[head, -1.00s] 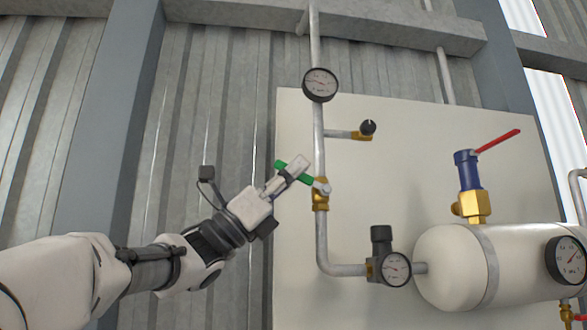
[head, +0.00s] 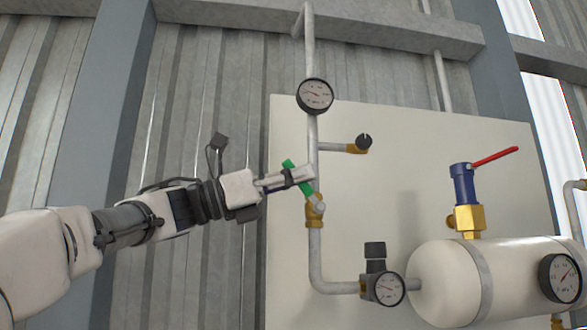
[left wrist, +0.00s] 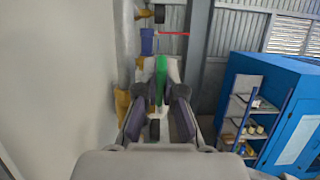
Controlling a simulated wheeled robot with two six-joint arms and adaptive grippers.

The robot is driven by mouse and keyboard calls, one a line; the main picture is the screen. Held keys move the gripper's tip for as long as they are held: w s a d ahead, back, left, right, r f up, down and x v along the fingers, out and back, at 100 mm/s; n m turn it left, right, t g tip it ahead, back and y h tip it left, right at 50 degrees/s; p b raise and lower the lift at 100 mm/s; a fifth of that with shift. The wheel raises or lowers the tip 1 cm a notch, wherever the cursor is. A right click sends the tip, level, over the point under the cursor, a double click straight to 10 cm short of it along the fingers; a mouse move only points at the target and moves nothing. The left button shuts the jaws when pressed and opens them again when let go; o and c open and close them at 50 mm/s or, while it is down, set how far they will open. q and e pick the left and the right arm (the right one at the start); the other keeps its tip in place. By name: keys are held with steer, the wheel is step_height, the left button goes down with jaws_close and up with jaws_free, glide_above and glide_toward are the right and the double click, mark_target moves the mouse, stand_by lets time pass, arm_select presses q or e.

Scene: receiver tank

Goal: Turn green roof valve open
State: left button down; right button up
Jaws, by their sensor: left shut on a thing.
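The green valve handle (head: 289,165) is on the brass valve (head: 315,212) in the vertical pipe on the white panel. It slants steeply, its free end up and to the left of the pipe. My left gripper (head: 303,178) comes in from the left and is shut on the handle. In the left wrist view the green handle (left wrist: 161,75) runs between the two fingers (left wrist: 158,100). The part of the handle under the fingers is hidden. My right gripper is not in view.
A round gauge (head: 315,96) sits on the pipe above, and a small side tap (head: 361,144) juts out at right. A regulator (head: 380,283) and a cream tank (head: 470,280) with a red-handled blue valve (head: 465,185) are at lower right. A blue cabinet (left wrist: 270,110) shows in the wrist view.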

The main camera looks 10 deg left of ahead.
arm_select(q)
steer(key=shift+d+r+g+y, duration=0.25)
steer(key=shift+r+g+y, duration=0.15)
steer(key=shift+r+y, duration=0.35)
steer(key=c, duration=1.3)
jaws_free()
steer(key=shift+w+f, duration=0.1)
steer(key=shift+f, duration=0.1)
